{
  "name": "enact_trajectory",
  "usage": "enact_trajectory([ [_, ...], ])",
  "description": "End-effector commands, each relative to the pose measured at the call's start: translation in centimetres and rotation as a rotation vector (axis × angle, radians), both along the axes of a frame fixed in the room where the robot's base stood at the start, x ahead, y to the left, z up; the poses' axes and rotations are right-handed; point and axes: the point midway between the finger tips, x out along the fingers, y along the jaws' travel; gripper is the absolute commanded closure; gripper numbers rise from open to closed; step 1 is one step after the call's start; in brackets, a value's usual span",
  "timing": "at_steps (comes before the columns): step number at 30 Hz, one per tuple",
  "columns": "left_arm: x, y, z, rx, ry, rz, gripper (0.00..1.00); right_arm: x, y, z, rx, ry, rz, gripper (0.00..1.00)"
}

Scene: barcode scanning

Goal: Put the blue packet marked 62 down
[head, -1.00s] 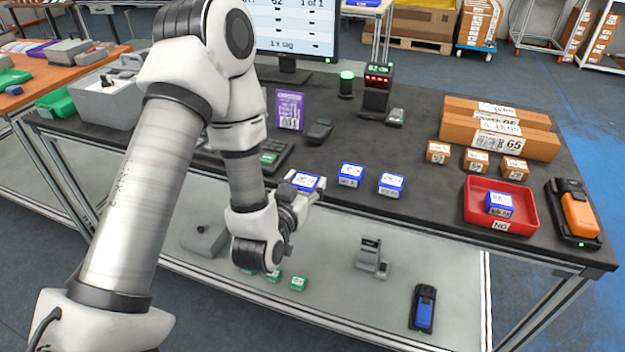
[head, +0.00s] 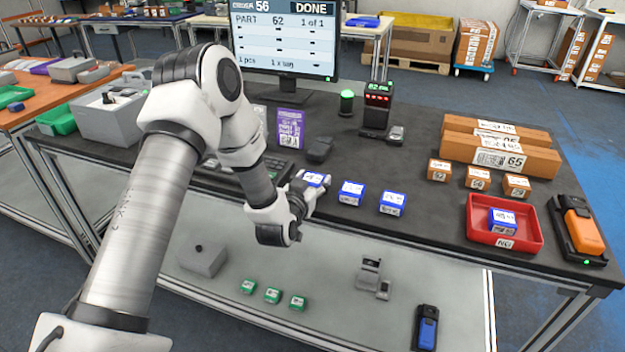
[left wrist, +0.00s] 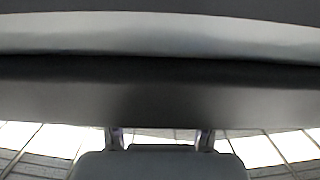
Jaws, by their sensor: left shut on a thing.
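The small blue packet with a white label (head: 313,179) is in my left gripper (head: 310,190), near the front edge of the black table (head: 400,240). The number on it is too small to read. My left gripper is shut on it, beside the other blue packets. I cannot tell whether the packet touches the table top. In the left wrist view the finger tips (left wrist: 161,140) show at the bottom and a dark band fills the middle; the packet cannot be made out there. My right gripper is not in view.
Two blue packets (head: 351,193) (head: 392,203) stand just right of the held one. Another sits in the red tray (head: 505,243). The monitor (head: 283,38) reads DONE.

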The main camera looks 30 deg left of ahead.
Motion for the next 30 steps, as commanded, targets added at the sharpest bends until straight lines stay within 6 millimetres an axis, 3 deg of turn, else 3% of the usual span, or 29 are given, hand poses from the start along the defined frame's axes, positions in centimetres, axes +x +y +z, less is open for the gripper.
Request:
enact_trajectory([
  [6,0.0,0.0,-0.5,0.000,0.000,0.000,0.83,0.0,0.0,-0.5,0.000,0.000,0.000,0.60],
  [7,0.0,0.0,-0.5,0.000,0.001,0.000,0.39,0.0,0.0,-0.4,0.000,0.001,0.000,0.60],
  [9,0.0,0.0,-0.4,0.000,0.001,0.000,0.17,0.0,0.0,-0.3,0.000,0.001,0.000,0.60],
  [20,-0.3,-0.1,-0.4,0.000,0.001,0.000,0.17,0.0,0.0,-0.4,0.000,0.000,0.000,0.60],
  [30,-6.1,-1.3,1.3,-0.002,0.002,0.001,0.17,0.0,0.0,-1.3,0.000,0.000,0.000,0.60],
])
